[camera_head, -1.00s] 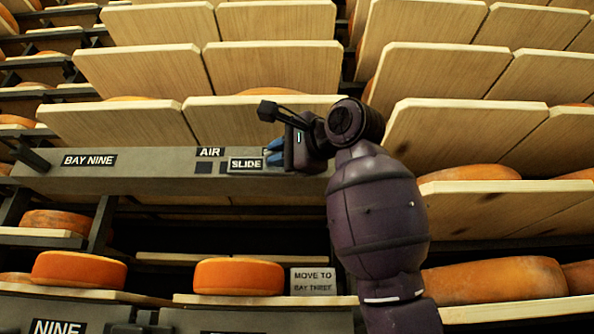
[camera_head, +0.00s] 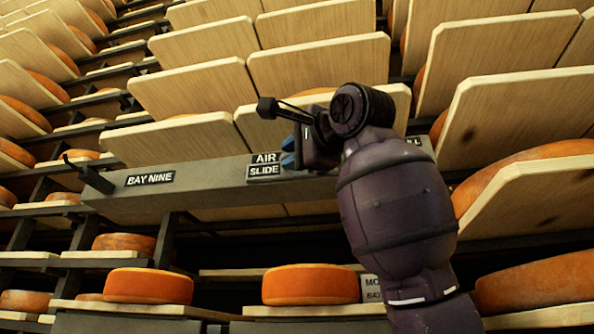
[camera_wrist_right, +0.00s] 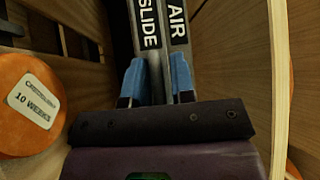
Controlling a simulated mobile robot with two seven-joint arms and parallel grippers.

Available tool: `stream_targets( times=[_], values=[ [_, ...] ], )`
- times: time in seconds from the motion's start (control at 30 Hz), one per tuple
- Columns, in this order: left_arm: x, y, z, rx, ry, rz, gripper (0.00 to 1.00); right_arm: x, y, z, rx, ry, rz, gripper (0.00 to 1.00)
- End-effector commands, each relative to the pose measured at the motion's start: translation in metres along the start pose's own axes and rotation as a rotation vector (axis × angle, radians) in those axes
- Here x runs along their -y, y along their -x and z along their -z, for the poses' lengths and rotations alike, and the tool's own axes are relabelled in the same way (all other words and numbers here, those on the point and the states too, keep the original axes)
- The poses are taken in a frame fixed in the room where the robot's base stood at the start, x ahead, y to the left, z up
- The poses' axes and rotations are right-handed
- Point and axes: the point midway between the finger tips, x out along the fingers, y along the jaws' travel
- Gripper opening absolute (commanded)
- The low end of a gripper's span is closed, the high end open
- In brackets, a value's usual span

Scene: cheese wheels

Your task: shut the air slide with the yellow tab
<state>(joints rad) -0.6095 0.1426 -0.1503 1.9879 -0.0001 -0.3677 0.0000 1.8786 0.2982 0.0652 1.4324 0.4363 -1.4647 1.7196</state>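The air slide's SLIDE label (camera_head: 264,171) sits directly under the AIR label (camera_head: 265,158) on the grey beam in the head view. No dark opening shows beside them. Both labels also show in the wrist view, SLIDE (camera_wrist_right: 149,24) beside AIR (camera_wrist_right: 177,20). I cannot see the yellow tab; my gripper may hide it. My right gripper (camera_head: 290,153) is at the beam just right of the labels. In the wrist view its blue fingertips (camera_wrist_right: 158,78) are a little apart, with a grey strip between them; its grip is unclear. My left gripper is not in view.
The grey beam (camera_head: 205,196) carries a BAY NINE label (camera_head: 150,178) at left. Tilted wooden boards (camera_head: 320,72) rise closely behind and above. Orange cheese wheels (camera_head: 311,285) sit on shelves below. In the wrist view a labelled wheel (camera_wrist_right: 30,105) is at left.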

Motion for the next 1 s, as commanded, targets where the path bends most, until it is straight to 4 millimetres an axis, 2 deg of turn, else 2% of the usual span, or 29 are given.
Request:
stream_targets(
  times=[0.03, 0.1, 0.47, 1.0],
  values=[
    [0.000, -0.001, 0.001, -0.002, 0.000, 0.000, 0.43, 0.000, 0.000, 0.000, 0.001, 0.000, -0.001, 0.31],
    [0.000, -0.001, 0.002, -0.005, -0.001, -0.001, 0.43, -0.001, 0.000, 0.000, 0.001, 0.000, -0.003, 0.38],
    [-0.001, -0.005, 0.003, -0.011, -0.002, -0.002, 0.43, -0.002, 0.006, 0.000, 0.002, 0.001, -0.005, 0.38],
    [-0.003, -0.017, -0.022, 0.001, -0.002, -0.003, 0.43, -0.002, 0.091, -0.001, 0.002, 0.000, -0.003, 0.38]
  ],
)
